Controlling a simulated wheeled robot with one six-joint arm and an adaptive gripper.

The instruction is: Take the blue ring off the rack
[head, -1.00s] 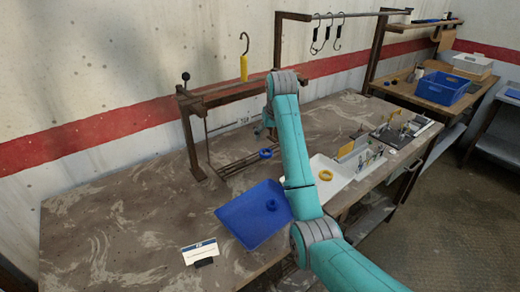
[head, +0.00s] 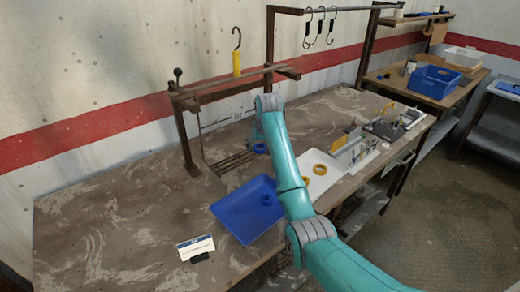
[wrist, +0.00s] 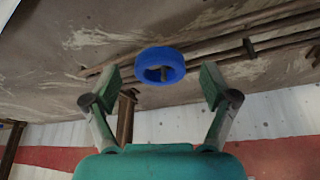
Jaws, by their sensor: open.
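The blue ring (head: 260,148) is at the right end of a low rack of thin bars (head: 229,162) at the back of the bench, partly behind my arm in the head view. In the wrist view the blue ring (wrist: 160,66) lies between the two fingertips of my gripper (wrist: 161,84), a little beyond them. The fingers are wide apart and not touching it. The rack bars (wrist: 205,47) run behind the ring. I cannot tell how the ring sits on its bar. My arm hides the gripper in the head view.
A blue tray (head: 232,210) lies in front of the rack, with a small sign (head: 196,248) at its left. A post-and-rail frame (head: 190,150) stands behind, with a yellow-handled hook (head: 237,60) above. A white tray (head: 328,186) with yellow rings is to the right. The bench's left side is clear.

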